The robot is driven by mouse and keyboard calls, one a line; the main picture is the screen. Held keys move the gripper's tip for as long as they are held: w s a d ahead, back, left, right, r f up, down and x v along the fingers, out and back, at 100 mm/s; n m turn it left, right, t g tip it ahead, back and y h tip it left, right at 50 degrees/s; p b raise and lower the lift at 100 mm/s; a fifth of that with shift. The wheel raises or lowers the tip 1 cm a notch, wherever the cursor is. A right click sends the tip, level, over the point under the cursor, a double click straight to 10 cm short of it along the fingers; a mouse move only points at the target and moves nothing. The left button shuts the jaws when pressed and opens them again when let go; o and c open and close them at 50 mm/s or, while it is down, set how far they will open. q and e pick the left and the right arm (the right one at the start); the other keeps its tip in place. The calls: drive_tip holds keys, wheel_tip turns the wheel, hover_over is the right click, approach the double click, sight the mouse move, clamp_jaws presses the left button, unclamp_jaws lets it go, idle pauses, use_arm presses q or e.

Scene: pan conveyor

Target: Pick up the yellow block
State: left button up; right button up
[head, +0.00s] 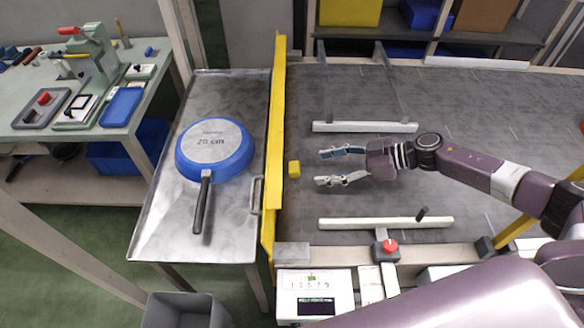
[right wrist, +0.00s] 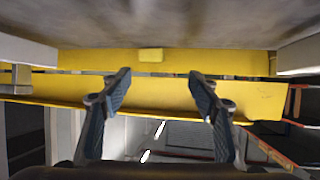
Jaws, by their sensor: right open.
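A small yellow block (head: 294,169) lies on the grey conveyor belt close to the yellow barrier (head: 273,150) at the belt's left end. It also shows in the right wrist view as a small yellow box (right wrist: 151,55) against the yellow barrier (right wrist: 220,62). My right gripper (head: 325,168) comes in from the right, open and empty, with its fingers pointing left at the block and a short gap between. In the right wrist view its two fingers (right wrist: 160,80) are spread wide, and the block appears between and beyond them. My left gripper is not in view.
A blue pan (head: 214,150) lies upside down on the metal table (head: 160,225) left of the barrier. White guide rails (head: 365,127) (head: 385,223) lie behind and in front of my gripper. A control box with a red button (head: 389,246) stands at the front edge.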

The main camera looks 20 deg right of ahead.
sight(299, 167)
drive_tip(key=shift+w+a+f+b, duration=0.9)
drive_tip(key=shift+w+f, duration=0.15)
drive_tip(key=shift+f, duration=0.15)
drive_tip(key=shift+w+a+f, duration=0.1)
drive_tip(key=shift+a, duration=0.25)
drive_tip(key=b+x, duration=0.1)
drive_tip(key=x, duration=0.1)
drive_tip(key=b+x, duration=0.2)
drive_tip(key=shift+w, duration=0.4)
drive_tip(key=shift+w+a, duration=0.15)
drive_tip(key=shift+a, duration=0.1)
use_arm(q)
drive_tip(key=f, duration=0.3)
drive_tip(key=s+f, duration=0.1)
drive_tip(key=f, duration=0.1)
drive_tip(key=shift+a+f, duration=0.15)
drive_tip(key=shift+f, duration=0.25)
use_arm(e)
drive_tip(key=c, duration=0.9)
drive_tip(key=shift+c, duration=0.2)
